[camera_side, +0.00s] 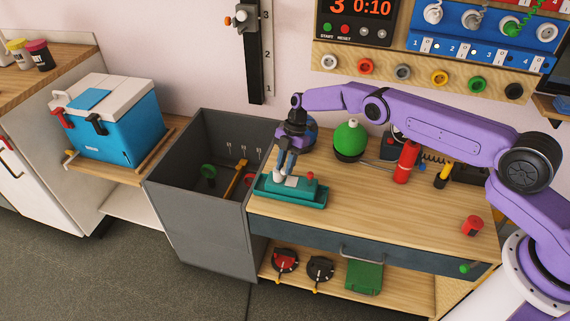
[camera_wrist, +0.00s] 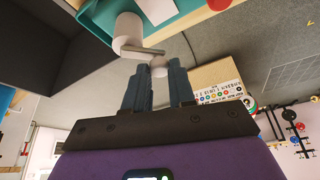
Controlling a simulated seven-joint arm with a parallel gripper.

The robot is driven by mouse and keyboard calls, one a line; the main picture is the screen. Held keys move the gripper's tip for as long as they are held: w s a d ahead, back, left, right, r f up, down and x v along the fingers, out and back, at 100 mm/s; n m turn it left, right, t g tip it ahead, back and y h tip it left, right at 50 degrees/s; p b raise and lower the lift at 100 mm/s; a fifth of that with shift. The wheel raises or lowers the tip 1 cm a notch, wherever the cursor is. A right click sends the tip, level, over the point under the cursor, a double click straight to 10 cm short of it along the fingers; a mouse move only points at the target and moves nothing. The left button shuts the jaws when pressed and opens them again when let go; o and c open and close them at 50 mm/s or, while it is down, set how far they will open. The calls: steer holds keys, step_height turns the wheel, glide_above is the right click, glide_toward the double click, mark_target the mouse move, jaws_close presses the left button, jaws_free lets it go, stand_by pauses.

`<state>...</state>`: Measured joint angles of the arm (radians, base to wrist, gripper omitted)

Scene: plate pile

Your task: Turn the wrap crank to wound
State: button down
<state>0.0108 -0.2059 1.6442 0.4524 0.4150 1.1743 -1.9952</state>
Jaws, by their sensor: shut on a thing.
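The wrap crank sits on a teal tray-like unit (camera_side: 292,196) at the left end of the wooden bench. In the wrist view it shows as a white hub (camera_wrist: 128,32) with a flat grey arm (camera_wrist: 146,53) ending in a pale knob (camera_wrist: 159,69). My gripper (camera_side: 284,168) points down over the unit. In the wrist view its two blue-grey fingers (camera_wrist: 158,76) are shut on the crank knob, one on each side. The fingers partly hide the crank in the side view. A small red knob (camera_side: 310,175) stands on the unit, to the right.
A deep grey bin (camera_side: 190,225) with tools inside adjoins the bench's left end. A green round-topped object (camera_side: 349,138) and a red cylinder (camera_side: 406,160) stand behind to the right. The bench front (camera_side: 385,215) is mostly clear, with a small red item (camera_side: 472,225) at right.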

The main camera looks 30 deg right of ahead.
stand_by(0.4)
steer(key=c, duration=0.9)
jaws_free()
steer(key=shift+c, duration=0.2)
steer(key=v, duration=1.7)
steer(key=shift+d+r, duration=0.15)
steer(key=shift+w, duration=0.15)
steer(key=shift+c, duration=0.2)
